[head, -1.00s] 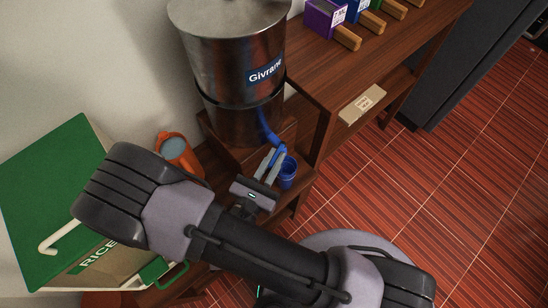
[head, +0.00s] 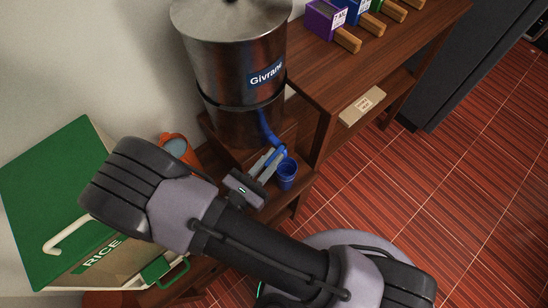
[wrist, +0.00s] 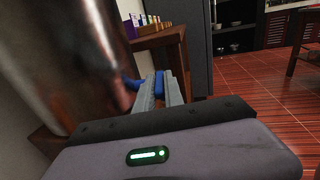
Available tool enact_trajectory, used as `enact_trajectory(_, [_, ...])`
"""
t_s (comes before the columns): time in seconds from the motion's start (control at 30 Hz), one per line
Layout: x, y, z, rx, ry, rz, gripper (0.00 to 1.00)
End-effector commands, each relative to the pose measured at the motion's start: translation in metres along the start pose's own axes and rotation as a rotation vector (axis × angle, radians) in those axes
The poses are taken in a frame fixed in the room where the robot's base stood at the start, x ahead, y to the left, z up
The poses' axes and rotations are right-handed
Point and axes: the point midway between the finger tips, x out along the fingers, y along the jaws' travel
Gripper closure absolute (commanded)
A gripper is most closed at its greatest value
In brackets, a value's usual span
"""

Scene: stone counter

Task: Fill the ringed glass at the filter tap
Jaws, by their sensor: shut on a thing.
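The filter is a steel drum (head: 235,60) labelled "Givrane", with a blue tap (head: 267,127) low on its front. A small blue glass (head: 287,177) stands upright on the low wooden shelf below the tap; I cannot make out a ring or the water level in it. My gripper (head: 270,163) reaches in beside the glass, its fingertips at the tap's lower end, shut on what looks like the blue tap lever. In the wrist view, blue (wrist: 159,82) shows between the fingers, and the steel drum (wrist: 75,60) fills the left.
An orange jug (head: 178,150) stands left of the filter. A green-lidded rice box (head: 60,190) is at the left. Red tiled floor (head: 440,190) is clear.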

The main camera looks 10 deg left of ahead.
Motion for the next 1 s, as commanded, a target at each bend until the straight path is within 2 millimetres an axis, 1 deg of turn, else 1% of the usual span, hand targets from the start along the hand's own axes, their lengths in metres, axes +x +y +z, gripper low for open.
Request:
enact_trajectory(0.1, [-0.0003,0.0029,0.0002,-0.001,0.003,-0.048,1.00])
enact_trajectory(0.33, [-0.0004,0.0029,-0.0003,-0.001,0.002,-0.051,1.00])
enact_trajectory(0.37, [-0.0003,0.0028,-0.0003,-0.001,0.002,-0.050,0.83])
enact_trajectory(0.4, [-0.0003,0.0028,-0.0002,-0.001,0.002,-0.050,0.76])
enact_trajectory(0.47, [-0.0003,0.0028,-0.0002,-0.001,0.002,-0.050,0.65])
enact_trajectory(0.87, [-0.0003,0.0028,0.0000,0.000,0.002,-0.049,0.65])
enact_trajectory(0.97, [-0.0042,0.0036,0.0006,0.000,0.002,-0.048,0.65])
enact_trajectory(1.0, [-0.0088,0.0041,0.0011,0.001,0.001,-0.047,0.65])
